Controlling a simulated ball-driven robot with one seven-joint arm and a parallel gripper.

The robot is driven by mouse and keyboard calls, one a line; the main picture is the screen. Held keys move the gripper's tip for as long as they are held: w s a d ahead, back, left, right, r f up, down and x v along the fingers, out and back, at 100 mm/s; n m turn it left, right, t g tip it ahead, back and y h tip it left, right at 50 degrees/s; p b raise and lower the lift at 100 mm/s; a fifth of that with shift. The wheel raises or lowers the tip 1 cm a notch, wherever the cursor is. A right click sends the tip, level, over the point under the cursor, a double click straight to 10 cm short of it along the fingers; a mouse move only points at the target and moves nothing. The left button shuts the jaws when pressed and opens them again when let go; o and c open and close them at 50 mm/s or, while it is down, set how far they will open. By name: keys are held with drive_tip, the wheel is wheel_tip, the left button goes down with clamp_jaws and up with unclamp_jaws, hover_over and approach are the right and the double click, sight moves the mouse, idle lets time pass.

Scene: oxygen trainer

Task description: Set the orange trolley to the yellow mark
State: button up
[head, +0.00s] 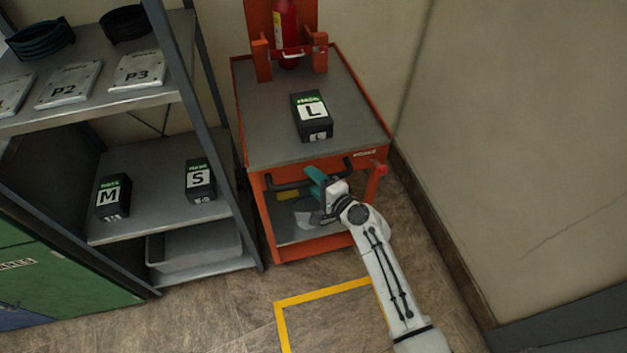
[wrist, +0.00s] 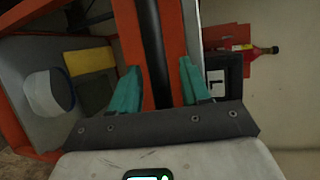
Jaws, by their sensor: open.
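The orange trolley (head: 265,125) stands against the back wall, with a grey top and an open lower shelf. Its black handle bar (head: 286,186) runs across the front side. The yellow mark (head: 320,291) is an outline on the floor in front of the trolley, partly hidden by my arm. The trolley stands beyond its far line. My gripper (head: 314,180) is at the handle, its teal fingers open. In the wrist view the dark handle bar (wrist: 152,45) runs between the two open fingers (wrist: 158,84), with no clear grip on it.
On the trolley are a black box marked L (head: 311,117) and a red cylinder (head: 287,30) in an orange holder. A grey shelf rack (head: 140,215) with boxes M (head: 113,197) and S (head: 200,180) stands close on the left. A wall (head: 510,130) bounds the right.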

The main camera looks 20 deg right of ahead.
drive_tip(key=shift+w+a, duration=0.1)
drive_tip(key=shift+w, duration=0.1)
clamp_jaws()
idle(0.4)
